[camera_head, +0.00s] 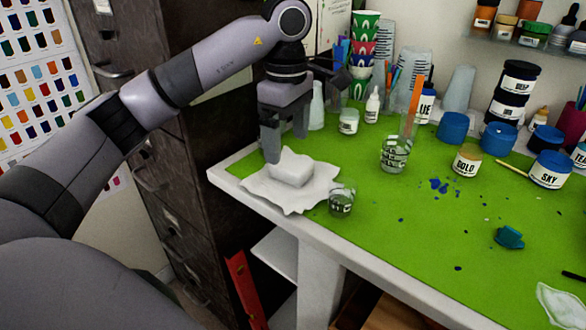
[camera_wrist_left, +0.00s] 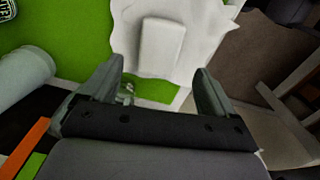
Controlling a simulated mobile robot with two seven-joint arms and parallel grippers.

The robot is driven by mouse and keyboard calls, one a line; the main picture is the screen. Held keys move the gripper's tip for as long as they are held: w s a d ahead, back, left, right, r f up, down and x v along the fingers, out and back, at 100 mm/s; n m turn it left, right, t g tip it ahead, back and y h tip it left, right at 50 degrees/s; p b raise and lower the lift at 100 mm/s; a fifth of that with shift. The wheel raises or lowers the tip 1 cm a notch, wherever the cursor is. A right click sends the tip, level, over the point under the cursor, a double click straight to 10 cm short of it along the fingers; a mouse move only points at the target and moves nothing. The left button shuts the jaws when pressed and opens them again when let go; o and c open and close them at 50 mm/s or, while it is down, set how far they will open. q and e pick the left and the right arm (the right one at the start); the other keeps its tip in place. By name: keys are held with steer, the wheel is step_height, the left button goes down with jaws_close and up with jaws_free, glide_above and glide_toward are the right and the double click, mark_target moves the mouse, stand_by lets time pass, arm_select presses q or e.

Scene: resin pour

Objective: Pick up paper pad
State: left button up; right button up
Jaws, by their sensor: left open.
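A white block-like paper pad (camera_head: 291,168) sits on a crumpled white sheet (camera_head: 258,187) at the left corner of the green table top. In the left wrist view the pad (camera_wrist_left: 161,46) and the sheet (camera_wrist_left: 205,20) show beyond the fingertips. My left gripper (camera_head: 286,143) is open and empty, pointing down just above and behind the pad. Its fingers (camera_wrist_left: 160,72) stand apart on either side of the pad's line and do not visibly touch it. My right gripper is not in view.
A small clear cup (camera_head: 342,199) stands just right of the sheet. Behind are a white-lidded jar (camera_head: 348,121), a stack of patterned cups (camera_head: 362,50) and a cup with an orange stick (camera_head: 395,155). A dark cabinet (camera_head: 150,100) stands left of the table. The front middle is mostly clear.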

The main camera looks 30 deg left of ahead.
mark_target(289, 162)
arm_select(q)
step_height(289, 162, down, 4)
steer(key=shift+d+r, duration=0.1)
steer(key=shift+w+f, duration=0.1)
steer(key=shift+f, duration=0.4)
steer(key=c, duration=1.1)
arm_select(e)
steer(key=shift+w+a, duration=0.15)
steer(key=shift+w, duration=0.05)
arm_select(q)
steer(key=shift+r, duration=0.1)
steer(key=shift+r, duration=0.65)
step_height(289, 162, up, 19)
steer(key=p, duration=0.5)
steer(key=shift+f+p, duration=0.2)
steer(key=shift+p, duration=0.2)
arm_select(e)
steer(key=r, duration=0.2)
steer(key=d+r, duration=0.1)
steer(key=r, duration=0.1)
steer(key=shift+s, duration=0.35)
